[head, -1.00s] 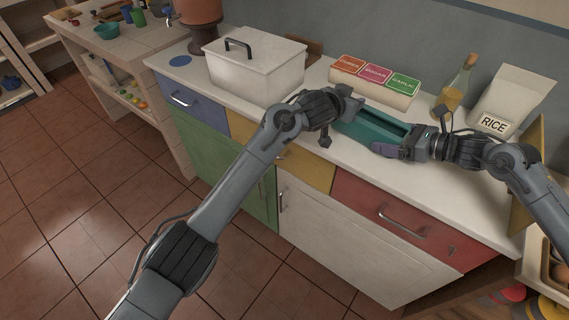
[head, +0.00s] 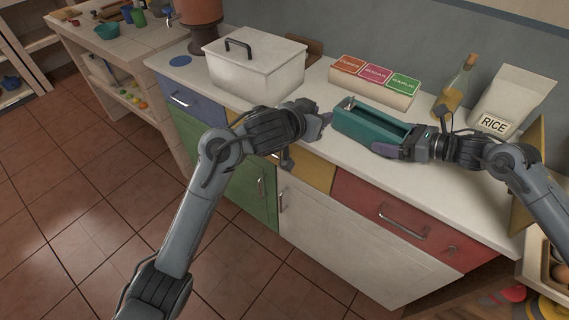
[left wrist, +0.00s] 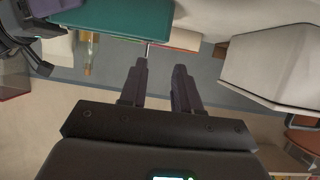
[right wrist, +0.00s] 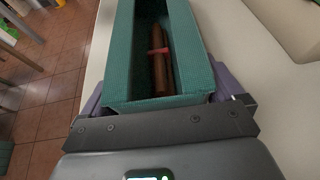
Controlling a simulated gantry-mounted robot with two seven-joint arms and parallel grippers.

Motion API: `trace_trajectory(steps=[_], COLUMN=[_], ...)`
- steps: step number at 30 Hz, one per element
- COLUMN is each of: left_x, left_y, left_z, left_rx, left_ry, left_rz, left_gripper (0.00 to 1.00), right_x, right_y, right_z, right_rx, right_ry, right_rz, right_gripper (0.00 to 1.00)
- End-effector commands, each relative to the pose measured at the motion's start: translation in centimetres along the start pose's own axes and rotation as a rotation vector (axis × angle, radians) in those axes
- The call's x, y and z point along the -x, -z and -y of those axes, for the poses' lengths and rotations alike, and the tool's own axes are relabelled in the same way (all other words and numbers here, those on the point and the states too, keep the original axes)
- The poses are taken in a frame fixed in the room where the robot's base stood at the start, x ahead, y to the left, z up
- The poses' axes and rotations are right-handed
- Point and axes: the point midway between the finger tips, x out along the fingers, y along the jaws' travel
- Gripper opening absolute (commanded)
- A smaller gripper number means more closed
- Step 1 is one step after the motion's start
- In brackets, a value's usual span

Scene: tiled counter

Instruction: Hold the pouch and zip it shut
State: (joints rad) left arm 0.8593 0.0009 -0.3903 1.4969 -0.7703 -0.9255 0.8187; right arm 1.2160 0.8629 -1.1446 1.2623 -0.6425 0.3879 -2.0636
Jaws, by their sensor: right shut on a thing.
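The teal pouch (head: 345,126) lies on the white counter, its long top open. In the right wrist view, a brown stick-like thing with a red band (right wrist: 160,60) lies inside the pouch (right wrist: 122,50). A small grey metal piece, apparently the zip slider (head: 348,102), stands at the pouch's left end. My right gripper (head: 402,146) is shut on the pouch's right end, its purple fingers along both sides. My left gripper (head: 326,120) is empty and just left of the pouch, not touching it. In the left wrist view its fingers (left wrist: 160,70) are apart.
A white lidded bin (head: 255,75) stands left of my left gripper. Behind the pouch are a labelled box with three coloured tops (head: 372,88), a bottle (head: 456,88) and a rice bag (head: 510,100). The counter's front edge runs close in front of the pouch.

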Motion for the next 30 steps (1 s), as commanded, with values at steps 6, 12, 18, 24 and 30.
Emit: trace_trajectory(steps=[6,12,18,24,30], left_x=[0.4,1.0,1.7,2.4,2.7], left_y=[-4.2,-8.0,-11.2,-13.4,-14.5], left_z=[1.1,2.0,2.7,3.1,3.3], left_rx=[0.028,0.049,0.069,0.080,0.085], left_ry=[0.042,0.081,0.113,0.135,0.146], left_rz=[0.028,0.061,0.092,0.116,0.127], left_gripper=[0.32,0.32,0.32,0.32,0.32], right_x=[0.0,0.0,0.0,0.0,0.0], right_y=[-0.1,-0.1,-0.1,-0.1,-0.1], right_z=[0.0,0.0,0.0,0.0,0.0], right_rx=[0.000,0.000,0.000,0.000,0.000], right_ry=[0.000,0.000,0.000,0.000,0.000], right_rz=[0.001,0.001,0.001,0.001,0.001], right_gripper=[0.63,0.63,0.63,0.63,0.63])
